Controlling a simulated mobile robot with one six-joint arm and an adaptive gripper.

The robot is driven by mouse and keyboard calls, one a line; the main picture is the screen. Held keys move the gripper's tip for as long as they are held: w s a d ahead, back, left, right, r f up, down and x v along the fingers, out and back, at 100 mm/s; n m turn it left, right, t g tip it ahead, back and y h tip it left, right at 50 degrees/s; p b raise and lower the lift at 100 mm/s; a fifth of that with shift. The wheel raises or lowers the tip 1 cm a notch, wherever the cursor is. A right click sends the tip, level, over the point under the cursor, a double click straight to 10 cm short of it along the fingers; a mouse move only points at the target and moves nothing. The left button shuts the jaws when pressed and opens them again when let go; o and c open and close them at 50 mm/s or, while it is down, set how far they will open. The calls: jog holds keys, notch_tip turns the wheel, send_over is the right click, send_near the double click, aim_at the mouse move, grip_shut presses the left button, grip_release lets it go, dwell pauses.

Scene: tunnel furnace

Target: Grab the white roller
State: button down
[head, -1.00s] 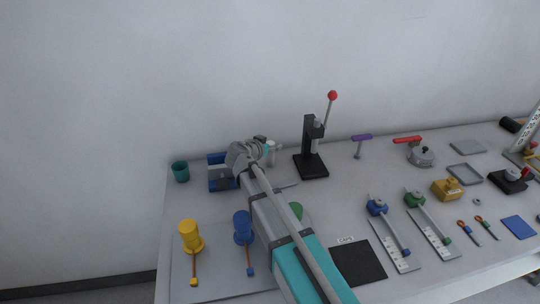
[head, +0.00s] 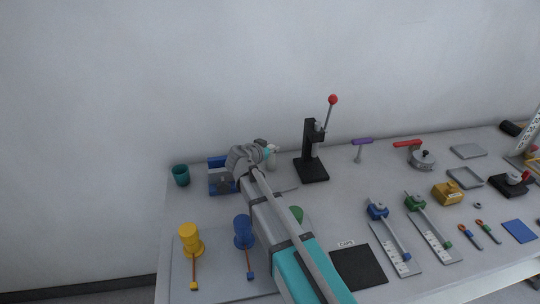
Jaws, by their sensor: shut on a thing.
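The white roller (head: 275,148) shows only as a small pale end just right of my wrist, near the back of the bench. My gripper (head: 265,148) is at the far end of my arm, behind the blue-and-grey holder's right side. It is shut on the white roller. The fingers and most of the roller are hidden by my wrist, so the exact grip is not clear. The roller looks tilted and seems to be off the bench top.
A black press (head: 311,160) with a red-knobbed lever stands close to the right.

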notch_tip(320, 180, up, 3)
jog(key=p, duration=0.3)
jog(key=shift+r, duration=0.15)
jog(key=s+a+r+p, duration=0.3)
jog(key=s+r+p, duration=0.6)
jog(key=s, duration=0.4)
jog(key=shift+s+r+p, duration=0.3)
jog(key=shift+r+p, duration=0.05)
jog(key=shift+p, duration=0.15)
jog(key=shift+a, duration=0.1)
jog(key=shift+a, duration=0.1)
